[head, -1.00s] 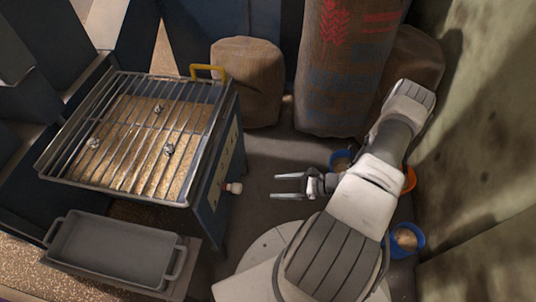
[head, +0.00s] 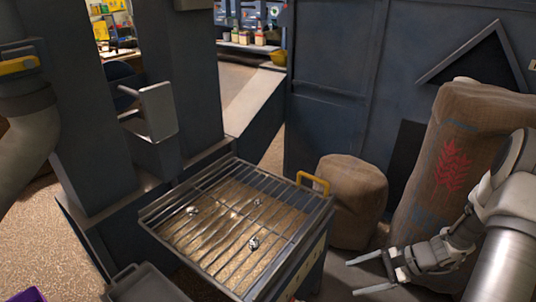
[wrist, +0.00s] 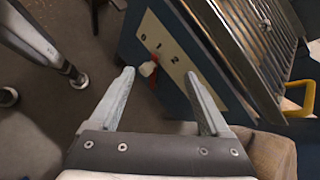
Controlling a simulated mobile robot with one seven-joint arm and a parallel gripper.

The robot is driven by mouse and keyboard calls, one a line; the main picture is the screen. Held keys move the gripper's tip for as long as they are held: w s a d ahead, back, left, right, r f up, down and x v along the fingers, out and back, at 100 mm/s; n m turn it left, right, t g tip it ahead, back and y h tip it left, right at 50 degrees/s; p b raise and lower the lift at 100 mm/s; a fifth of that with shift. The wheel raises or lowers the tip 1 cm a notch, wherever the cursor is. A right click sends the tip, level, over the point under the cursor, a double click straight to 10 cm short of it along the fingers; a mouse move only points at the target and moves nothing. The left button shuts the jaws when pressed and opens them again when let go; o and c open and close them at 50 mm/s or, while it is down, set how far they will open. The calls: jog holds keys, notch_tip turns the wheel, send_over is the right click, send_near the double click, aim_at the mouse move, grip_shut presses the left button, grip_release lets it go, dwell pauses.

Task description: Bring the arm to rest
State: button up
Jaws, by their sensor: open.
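My gripper (head: 354,277) is at the lower right of the head view, its two fingers spread and pointing left with nothing between them. It stands in front of the sacks and to the right of the grated box. In the wrist view my gripper (wrist: 159,74) shows both fingers apart and empty. Beyond the fingertips is a dark blue panel with a pale plate (wrist: 170,50) marked with numbers, and a whitish knob (wrist: 148,68) with red at its base.
A metal grate (head: 225,242) with a yellow handle (head: 313,182) and small shiny pieces on it covers the box. A grey tray (head: 145,285) sits in front. A short sack (head: 352,195) and a tall sack (head: 450,165) stand close behind my gripper.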

jog(key=s+a+r+n+h, duration=0.25)
jog(key=a+r+n, duration=0.2)
jog(key=r, duration=0.55)
jog(key=s+a+r+n+h, duration=0.1)
jog(key=a+r+n+h, duration=0.4)
jog(key=r, duration=0.6)
jog(key=s+a+r+n+t+h, duration=0.1)
jog(key=s+r+n+t+h, duration=0.15)
jog(key=s+r+n, duration=0.6)
notch_tip(320, 180, up, 21)
jog(key=s+m+p, duration=0.2)
jog(key=s+p, duration=0.1)
jog(key=p, duration=1.6)
jog(key=shift+m+t+y, duration=0.3)
jog(key=shift+m+t, duration=0.05)
jog(key=shift+m, duration=0.05)
jog(key=shift+a, duration=0.1)
dwell(1.8)
